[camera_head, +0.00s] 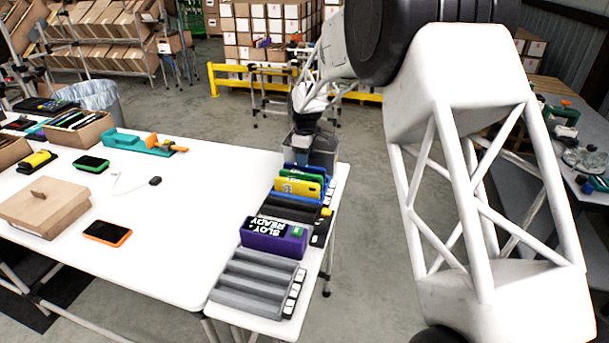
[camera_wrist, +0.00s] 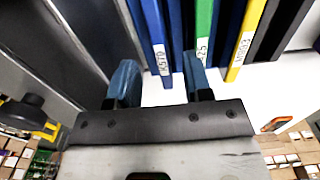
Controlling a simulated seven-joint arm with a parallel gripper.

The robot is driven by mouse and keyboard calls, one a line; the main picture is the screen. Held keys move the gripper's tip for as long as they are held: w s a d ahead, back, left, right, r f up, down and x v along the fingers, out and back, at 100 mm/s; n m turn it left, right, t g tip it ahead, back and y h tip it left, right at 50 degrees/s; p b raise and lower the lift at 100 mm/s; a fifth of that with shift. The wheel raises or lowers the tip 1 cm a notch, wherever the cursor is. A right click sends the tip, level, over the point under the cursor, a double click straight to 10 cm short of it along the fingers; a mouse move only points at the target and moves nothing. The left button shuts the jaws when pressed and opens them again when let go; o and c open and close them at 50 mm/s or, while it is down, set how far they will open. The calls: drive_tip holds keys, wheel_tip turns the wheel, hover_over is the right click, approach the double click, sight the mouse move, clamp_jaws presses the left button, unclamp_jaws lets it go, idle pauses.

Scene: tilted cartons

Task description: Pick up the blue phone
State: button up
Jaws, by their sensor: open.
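Several coloured phones stand on edge in a row along the right end of the white table. A blue phone (camera_head: 318,171) is at the far end of the row, behind a green one. It also shows in the wrist view as a blue slab with a white label (camera_wrist: 154,32). Another blue edge (camera_head: 291,203) shows in front of the yellow phone. My gripper (camera_head: 303,145) is above the far end of the row. In the wrist view its two blue fingers (camera_wrist: 160,80) are apart, with the labelled blue slab ahead of the gap. Contact cannot be told.
A green phone (camera_wrist: 204,30) and a yellow one (camera_wrist: 246,40) stand close beside the blue one. A purple case (camera_head: 273,237) and an empty grey rack (camera_head: 256,283) are nearer. An orange-edged phone (camera_head: 107,233) lies flat.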

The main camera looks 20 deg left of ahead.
drive_tip(key=shift+f, duration=2.15)
clamp_jaws()
